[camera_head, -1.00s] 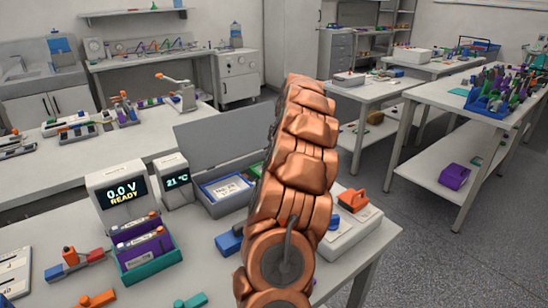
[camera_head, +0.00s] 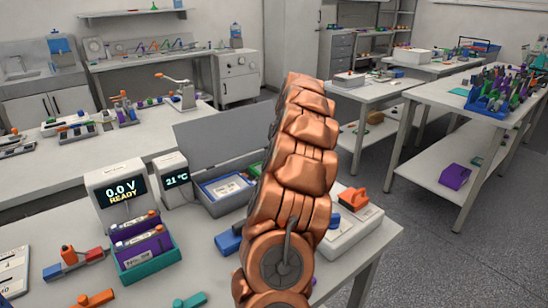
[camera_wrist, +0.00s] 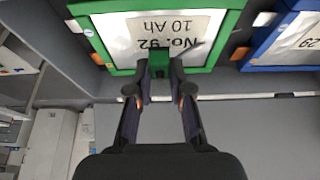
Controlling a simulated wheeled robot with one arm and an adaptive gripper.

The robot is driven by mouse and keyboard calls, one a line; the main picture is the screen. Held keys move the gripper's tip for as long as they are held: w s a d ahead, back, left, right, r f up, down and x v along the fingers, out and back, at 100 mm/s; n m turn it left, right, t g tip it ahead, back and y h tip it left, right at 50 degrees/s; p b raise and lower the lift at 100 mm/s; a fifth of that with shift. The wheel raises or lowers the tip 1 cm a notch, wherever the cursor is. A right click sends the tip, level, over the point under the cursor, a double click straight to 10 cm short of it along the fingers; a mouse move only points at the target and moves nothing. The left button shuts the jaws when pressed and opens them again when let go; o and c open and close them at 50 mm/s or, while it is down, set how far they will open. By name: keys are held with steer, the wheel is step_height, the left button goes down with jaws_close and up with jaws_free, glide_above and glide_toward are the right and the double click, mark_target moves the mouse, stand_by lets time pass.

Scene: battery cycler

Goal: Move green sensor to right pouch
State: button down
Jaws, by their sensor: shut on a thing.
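My gripper (camera_wrist: 159,90) is shut on the small green sensor (camera_wrist: 158,63) in the wrist view. The sensor is at the near edge of the green-framed pouch (camera_wrist: 200,54), whose white label reads "No. 92, 10 Ah" upside down. Whether it touches the pouch I cannot tell. The blue-framed pouch (camera_wrist: 258,60) lies beside it at the right of the wrist view. In the head view the blue pouch (camera_head: 228,188) is on the left, and the green pouch (camera_head: 256,169) is to its right, mostly hidden by my copper arm. The gripper and sensor are hidden there.
Both pouches lie in a grey box with a raised lid (camera_head: 220,138). A 0.0 V READY display (camera_head: 122,190), a teal holder with purple cells (camera_head: 150,262) and a blue block (camera_head: 228,243) stand left of my arm. A white box with an orange handle (camera_head: 352,222) stands right.

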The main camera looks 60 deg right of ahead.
steer(key=shift+f+b, duration=0.35)
steer(key=shift+f, duration=0.25)
stand_by(0.7)
steer(key=c, duration=1)
jaws_free()
steer(key=v, duration=1.2)
